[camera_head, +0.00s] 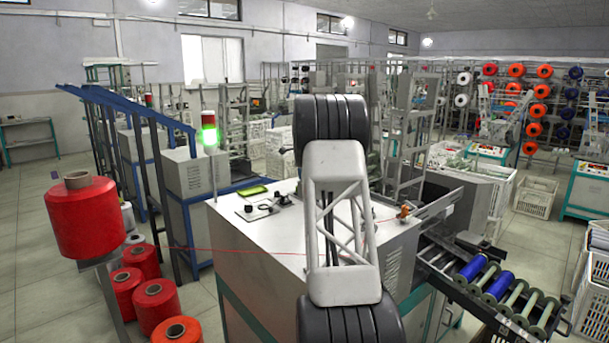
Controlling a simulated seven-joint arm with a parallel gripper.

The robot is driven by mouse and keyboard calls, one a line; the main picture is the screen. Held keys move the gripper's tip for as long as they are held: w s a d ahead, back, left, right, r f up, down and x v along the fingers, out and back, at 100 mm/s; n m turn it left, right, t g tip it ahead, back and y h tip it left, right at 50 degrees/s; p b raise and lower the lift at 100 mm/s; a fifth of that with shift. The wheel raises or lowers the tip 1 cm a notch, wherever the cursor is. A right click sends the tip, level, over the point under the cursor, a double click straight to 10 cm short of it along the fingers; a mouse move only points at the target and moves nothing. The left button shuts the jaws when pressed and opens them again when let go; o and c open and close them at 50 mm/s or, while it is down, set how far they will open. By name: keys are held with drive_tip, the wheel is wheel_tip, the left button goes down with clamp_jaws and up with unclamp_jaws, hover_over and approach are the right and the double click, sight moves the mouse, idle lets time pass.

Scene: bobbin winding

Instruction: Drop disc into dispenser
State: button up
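No disc that I can make out shows in the head view. No part I can surely call the dispenser shows either. A white winding machine (265,235) stands in the middle, with knobs and a small yellow-green tray (252,190) on its top. My arm's pale lattice link and black ribbed joints stand upright in front of the machine and hide part of its top. Thin dark bars show through the lattice; I cannot tell what they belong to. My gripper cannot be made out in this view.
A roller conveyor (527,307) with blue bobbins (498,286) is at the machine's right. A large red thread cone (82,218) stands on a post at left, with several red spools (154,301) below. A red thread crosses the machine. A lamp (209,137) glows green.

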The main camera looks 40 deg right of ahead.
drive_tip(key=shift+f, duration=0.25)
idle(0.8)
drive_tip(key=o, duration=0.8)
drive_tip(key=shift+r, duration=3.5)
drive_tip(key=shift+a, duration=0.1)
